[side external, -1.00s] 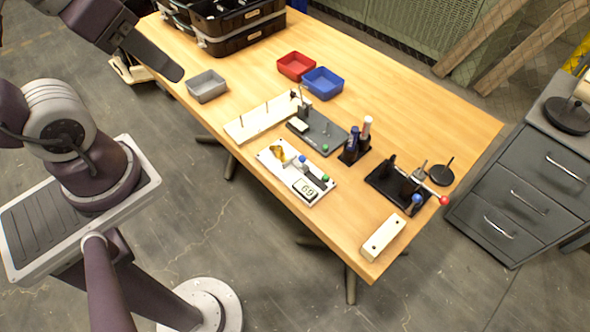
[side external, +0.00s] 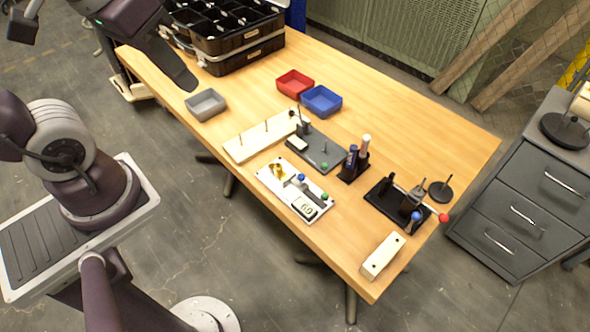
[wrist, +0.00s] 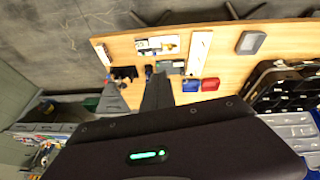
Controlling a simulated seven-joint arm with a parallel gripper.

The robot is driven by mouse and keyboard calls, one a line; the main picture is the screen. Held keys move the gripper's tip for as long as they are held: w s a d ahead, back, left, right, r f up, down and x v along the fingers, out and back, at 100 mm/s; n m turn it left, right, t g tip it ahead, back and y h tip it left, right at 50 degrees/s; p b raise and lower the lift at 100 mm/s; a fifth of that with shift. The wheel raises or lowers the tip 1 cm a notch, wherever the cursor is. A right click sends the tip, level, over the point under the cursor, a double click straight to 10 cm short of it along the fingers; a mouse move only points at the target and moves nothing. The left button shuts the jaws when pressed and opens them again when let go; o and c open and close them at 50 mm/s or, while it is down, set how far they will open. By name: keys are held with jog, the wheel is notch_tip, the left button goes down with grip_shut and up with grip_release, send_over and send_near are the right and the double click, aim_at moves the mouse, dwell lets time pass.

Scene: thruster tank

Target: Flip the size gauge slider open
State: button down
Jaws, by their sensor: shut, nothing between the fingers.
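The size gauge is a white plate (side external: 276,187) near the table's front edge, with a small display, a gold-coloured part and blue and green knobs. The slider appears to be the dark part by the blue knob (side external: 300,177); its exact position is too small to tell. The gauge plate also shows in the wrist view (wrist: 170,40). My gripper (side external: 186,78) is shut and empty, high at the upper left in the side view and well apart from the gauge. In the wrist view my gripper (wrist: 157,82) points toward the table.
A dark fixture plate (side external: 325,152), a long white board (side external: 255,140) and a bottle stand (side external: 353,166) surround the gauge. A black clamp with a red ball (side external: 443,218) stands right. Grey (side external: 206,104), red (side external: 295,83) and blue (side external: 321,100) bins lie behind. The table's right rear is clear.

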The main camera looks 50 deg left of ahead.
jog(key=w+a+f+n+g+h, duration=0.1)
jog(key=w+f+n+g, duration=0.1)
jog(key=w+f+n, duration=0.35)
jog(key=w+f+n+g+h, duration=0.2)
jog(key=w, duration=0.7)
jog(key=w+a+f+n+g, duration=0.1)
jog(key=w+a+f+n, duration=0.25)
jog(key=f, duration=0.45)
jog(key=n+h, duration=0.1)
jog(key=n, duration=0.2)
send_near(294, 174)
jog(key=shift+g, duration=0.3)
jog(key=a+r, duration=0.1)
jog(key=a, duration=0.1)
jog(key=w+a+r, duration=0.1)
jog(key=a+r, duration=0.1)
jog(key=shift+w+a+r, duration=0.1)
jog(key=shift+w+a, duration=0.15)
jog(key=x, duration=0.9)
jog(key=shift+s+d+f, duration=0.15)
jog(key=shift+d+f, duration=0.05)
jog(key=shift+d, duration=0.1)
jog(key=d, duration=0.2)
jog(key=shift+s+d, duration=0.2)
jog(key=shift+d, duration=0.05)
jog(key=shift+s+d+r, duration=0.15)
jog(key=shift+d+r, duration=0.1)
jog(key=shift+d, duration=0.5)
